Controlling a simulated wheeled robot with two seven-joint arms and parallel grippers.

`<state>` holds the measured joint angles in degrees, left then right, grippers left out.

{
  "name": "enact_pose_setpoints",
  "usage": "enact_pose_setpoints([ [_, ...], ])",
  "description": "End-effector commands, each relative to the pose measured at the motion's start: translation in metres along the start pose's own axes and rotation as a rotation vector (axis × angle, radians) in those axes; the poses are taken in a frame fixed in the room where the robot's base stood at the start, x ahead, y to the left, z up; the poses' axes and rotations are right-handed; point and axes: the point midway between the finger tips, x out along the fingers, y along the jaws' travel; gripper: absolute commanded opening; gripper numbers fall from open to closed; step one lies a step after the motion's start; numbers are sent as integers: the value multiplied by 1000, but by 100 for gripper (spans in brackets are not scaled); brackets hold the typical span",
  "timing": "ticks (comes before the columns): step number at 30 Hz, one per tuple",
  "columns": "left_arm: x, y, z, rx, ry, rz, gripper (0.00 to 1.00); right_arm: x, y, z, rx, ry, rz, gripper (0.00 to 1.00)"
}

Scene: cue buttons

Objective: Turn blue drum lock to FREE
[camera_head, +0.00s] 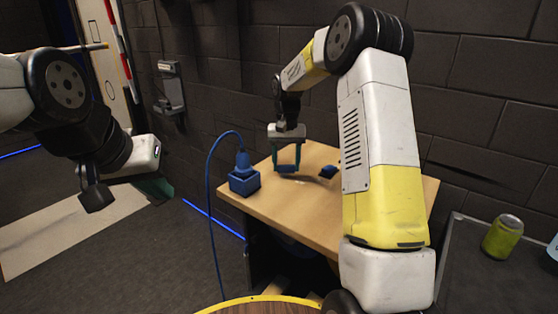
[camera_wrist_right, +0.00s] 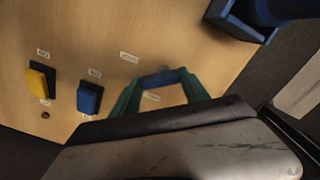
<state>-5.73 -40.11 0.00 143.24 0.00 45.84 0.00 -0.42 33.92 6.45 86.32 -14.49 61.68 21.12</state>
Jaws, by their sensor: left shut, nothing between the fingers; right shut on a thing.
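The blue drum lock (camera_wrist_right: 160,78) is a small blue piece on the wooden top, seen between the green fingers of my right gripper (camera_wrist_right: 156,92) in the right wrist view. That gripper is shut on it, and the fingers hide its sides. In the head view my right gripper (camera_head: 286,170) points down at the tabletop. Pale label plates lie on either side of the drum, one above it (camera_wrist_right: 129,57) and one below it (camera_wrist_right: 152,98); their lettering is too blurred to read. My left gripper (camera_head: 158,187) hangs shut and empty, left of the table.
On the wooden table (camera_head: 345,222), a blue socket box (camera_head: 244,182) with plug and cable stands at the left corner. A blue rocker switch (camera_wrist_right: 89,98) and a yellow one (camera_wrist_right: 40,80) sit beside the drum. A green can (camera_head: 502,237) stands on a dark surface at right.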

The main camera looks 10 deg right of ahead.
Motion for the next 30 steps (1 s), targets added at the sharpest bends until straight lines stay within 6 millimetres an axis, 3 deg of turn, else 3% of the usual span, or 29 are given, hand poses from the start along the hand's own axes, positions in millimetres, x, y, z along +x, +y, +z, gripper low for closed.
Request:
enact_pose_setpoints([
  [18,0,0,0,0,0,0,0,-1,-1,-5,-578,4,0,12],
  [30,0,0,0,0,0,0,0,-2,-2,-6,-848,5,0,12],
])
